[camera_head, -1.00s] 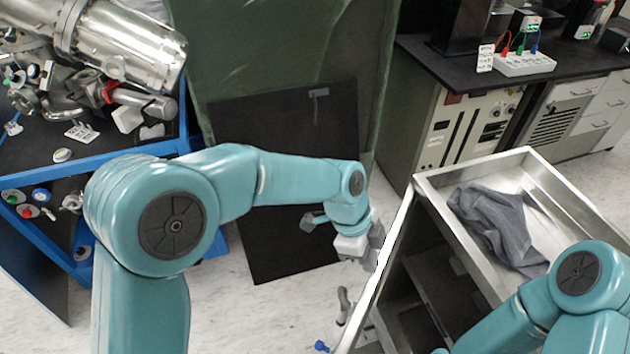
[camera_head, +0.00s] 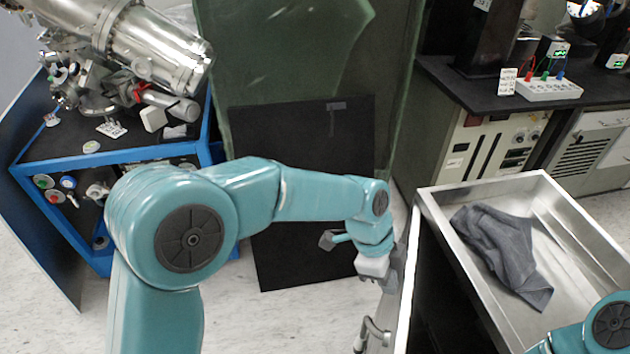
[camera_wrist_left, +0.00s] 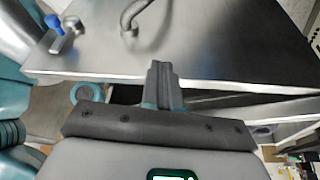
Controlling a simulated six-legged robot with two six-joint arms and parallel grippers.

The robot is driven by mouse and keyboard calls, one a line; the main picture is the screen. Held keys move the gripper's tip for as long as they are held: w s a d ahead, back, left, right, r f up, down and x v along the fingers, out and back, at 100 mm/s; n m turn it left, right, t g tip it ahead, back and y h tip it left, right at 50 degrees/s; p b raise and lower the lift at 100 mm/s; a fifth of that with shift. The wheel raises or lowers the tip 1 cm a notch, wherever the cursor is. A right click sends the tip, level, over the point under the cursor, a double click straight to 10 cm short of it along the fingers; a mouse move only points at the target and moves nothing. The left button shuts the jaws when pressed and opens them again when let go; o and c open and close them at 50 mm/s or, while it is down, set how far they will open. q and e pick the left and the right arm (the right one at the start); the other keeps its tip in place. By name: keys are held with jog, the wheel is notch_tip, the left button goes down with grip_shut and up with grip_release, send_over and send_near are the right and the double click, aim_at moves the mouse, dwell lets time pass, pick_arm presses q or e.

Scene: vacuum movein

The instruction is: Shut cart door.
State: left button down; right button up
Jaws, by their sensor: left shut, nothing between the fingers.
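The cart (camera_head: 484,270) stands at the right, with a steel tray top. Its door (camera_head: 406,285) shows nearly edge-on as a bright narrow strip along the cart's left side, still partly open, with a dark gap behind it. A curved handle (camera_head: 372,332) is on the door's outer face; the handle also shows in the left wrist view (camera_wrist_left: 130,18). My left gripper (camera_head: 391,278) is shut and empty at the door's outer face, near its upper edge. It appears to touch the door, but contact is hard to tell. My right gripper is out of view; only part of that arm shows.
A grey cloth (camera_head: 503,252) lies in the cart's tray. A blue-framed bench (camera_head: 110,160) with metal equipment is at the left. A black panel (camera_head: 305,190) stands before a green curtain (camera_head: 290,50). A black-topped counter (camera_head: 500,103) is behind the cart.

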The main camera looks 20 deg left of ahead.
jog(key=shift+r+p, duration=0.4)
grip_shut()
pick_arm(q)
jog(key=v, duration=1.6)
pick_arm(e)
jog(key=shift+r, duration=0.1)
